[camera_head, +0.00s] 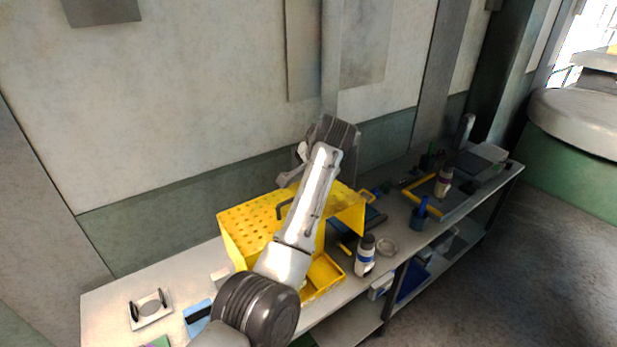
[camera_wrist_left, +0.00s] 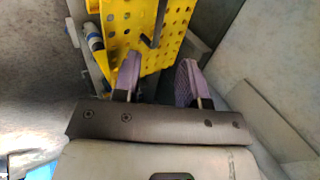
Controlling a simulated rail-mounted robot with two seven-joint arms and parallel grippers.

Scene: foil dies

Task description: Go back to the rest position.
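One of my arms rises from the bottom of the head view and crosses in front of a yellow perforated box (camera_head: 250,232) on the workbench. In the left wrist view my left gripper (camera_wrist_left: 159,73) has its two purple-padded fingers apart with nothing between them. Beyond the fingertips are the yellow perforated panel (camera_wrist_left: 183,22) and a dark handle (camera_wrist_left: 158,22) on it. I cannot tell whether the fingers touch the panel. In the head view the arm hides part of the box. My right gripper is in neither view.
The long grey workbench (camera_head: 103,304) stands along the wall. The floor (camera_head: 520,265) at right is clear.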

